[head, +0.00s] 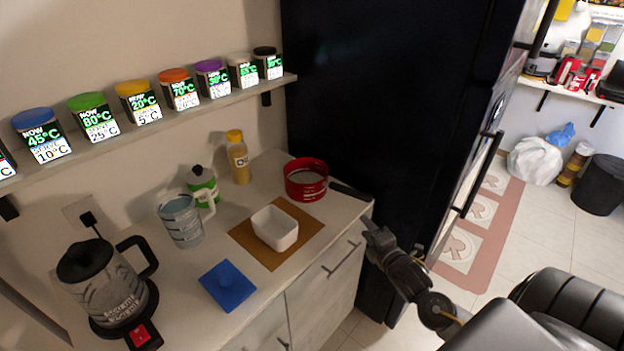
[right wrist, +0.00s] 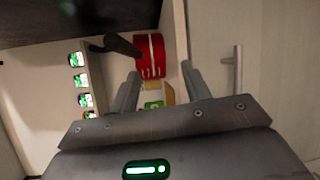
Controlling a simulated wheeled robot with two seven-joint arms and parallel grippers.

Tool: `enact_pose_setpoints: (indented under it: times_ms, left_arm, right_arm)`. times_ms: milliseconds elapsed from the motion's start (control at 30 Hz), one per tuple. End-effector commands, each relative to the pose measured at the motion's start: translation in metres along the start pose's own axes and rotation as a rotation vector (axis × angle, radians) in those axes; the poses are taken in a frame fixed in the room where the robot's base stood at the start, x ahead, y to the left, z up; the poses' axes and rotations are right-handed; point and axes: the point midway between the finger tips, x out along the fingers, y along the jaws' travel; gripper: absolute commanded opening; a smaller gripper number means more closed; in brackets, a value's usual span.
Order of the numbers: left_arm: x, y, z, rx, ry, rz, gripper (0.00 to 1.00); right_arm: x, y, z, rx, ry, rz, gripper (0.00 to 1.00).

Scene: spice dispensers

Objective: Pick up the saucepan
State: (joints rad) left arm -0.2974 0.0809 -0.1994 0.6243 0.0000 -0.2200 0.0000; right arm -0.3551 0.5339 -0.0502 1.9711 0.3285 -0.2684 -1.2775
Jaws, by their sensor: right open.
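The red saucepan (head: 305,181) stands on the counter at its back right corner, with its dark handle (head: 350,191) pointing right over the counter's edge. My right gripper (head: 371,224) is just in front of and below the handle's end, apart from the pan. In the right wrist view the saucepan (right wrist: 150,56) shows beyond my open fingers (right wrist: 160,78), with its handle (right wrist: 122,45) to the left. Nothing is between the fingers. My left gripper is not in view.
A white bowl (head: 275,228) sits on a brown mat (head: 247,240) left of the pan. The black fridge (head: 385,90) stands close on the right.

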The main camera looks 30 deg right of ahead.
Motion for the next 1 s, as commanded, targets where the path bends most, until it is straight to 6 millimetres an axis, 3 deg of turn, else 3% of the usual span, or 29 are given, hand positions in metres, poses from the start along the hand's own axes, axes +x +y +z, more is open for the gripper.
enact_pose_setpoints:
  times_ms: [33, 100, 200, 367, 633, 1000]
  left_arm:
    - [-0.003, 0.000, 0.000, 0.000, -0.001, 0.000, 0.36]
    - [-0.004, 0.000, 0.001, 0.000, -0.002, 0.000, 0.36]
    - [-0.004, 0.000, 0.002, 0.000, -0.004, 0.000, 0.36]
    - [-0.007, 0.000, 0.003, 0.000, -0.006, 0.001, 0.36]
    - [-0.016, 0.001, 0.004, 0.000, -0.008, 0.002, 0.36]
    - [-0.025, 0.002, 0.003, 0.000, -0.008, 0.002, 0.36]
  right_arm:
    - [-0.002, 0.022, 0.001, -0.030, 0.004, 0.035, 0.48]
    - [-0.004, 0.039, 0.001, -0.059, 0.007, 0.065, 0.48]
    - [-0.005, 0.048, 0.002, -0.078, 0.007, 0.083, 0.48]
    - [0.004, 0.051, 0.002, -0.078, 0.006, 0.086, 0.48]
    - [0.044, 0.053, 0.002, -0.076, 0.005, 0.083, 0.48]
    - [0.064, 0.057, 0.004, -0.075, 0.006, 0.083, 0.48]
